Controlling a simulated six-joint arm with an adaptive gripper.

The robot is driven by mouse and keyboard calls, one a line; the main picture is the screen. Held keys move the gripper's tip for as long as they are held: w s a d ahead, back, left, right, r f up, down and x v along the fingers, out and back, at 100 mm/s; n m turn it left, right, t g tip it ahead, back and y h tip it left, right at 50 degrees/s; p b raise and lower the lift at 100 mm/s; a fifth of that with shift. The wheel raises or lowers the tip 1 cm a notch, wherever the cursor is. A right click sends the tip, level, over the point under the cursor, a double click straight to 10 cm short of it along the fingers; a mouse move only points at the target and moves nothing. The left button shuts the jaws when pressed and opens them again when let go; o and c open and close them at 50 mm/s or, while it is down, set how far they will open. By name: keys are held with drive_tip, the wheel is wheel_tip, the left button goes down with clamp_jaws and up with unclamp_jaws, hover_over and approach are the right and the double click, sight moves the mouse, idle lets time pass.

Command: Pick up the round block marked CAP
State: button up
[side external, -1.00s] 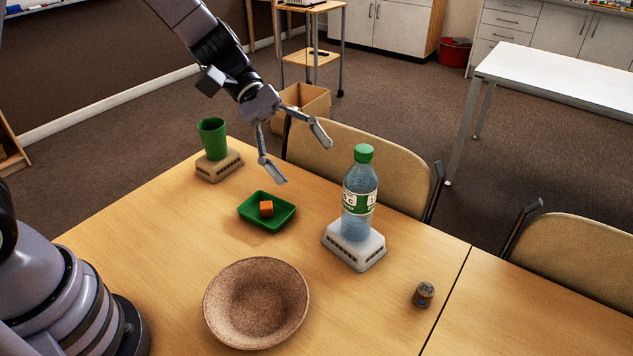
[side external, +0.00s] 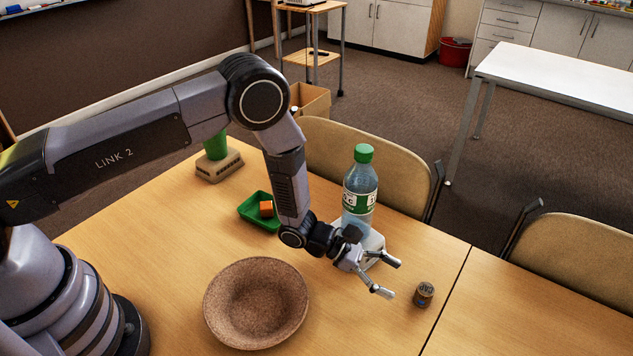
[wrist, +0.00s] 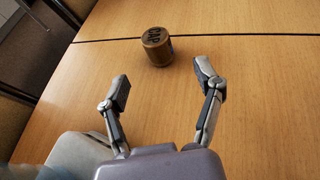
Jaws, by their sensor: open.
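The round block marked CAP (side external: 424,294) is a small brown cylinder with dark letters on top. It stands upright on the wooden table near the seam at the right. My gripper (side external: 393,278) is open and empty, low over the table to the left of the block and pointing towards it.
A water bottle (side external: 360,190) on a white stand (side external: 373,243) is close behind my gripper. A brown bowl (side external: 256,335) lies to the left. A green tray (side external: 250,212) with an orange cube (side external: 266,209) and a green cup (side external: 216,147) are further back. The table around the block is clear.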

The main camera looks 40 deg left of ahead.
sight(425, 292)
drive_tip(key=x, duration=0.7)
drive_tip(key=shift+w+d+r, duration=0.1)
drive_tip(key=shift+w+d, duration=0.15)
drive_tip(key=shift+d, duration=0.1)
drive_tip(key=shift+c, duration=0.4)
drive_tip(key=c, duration=0.9)
drive_tip(key=shift+r, duration=0.1)
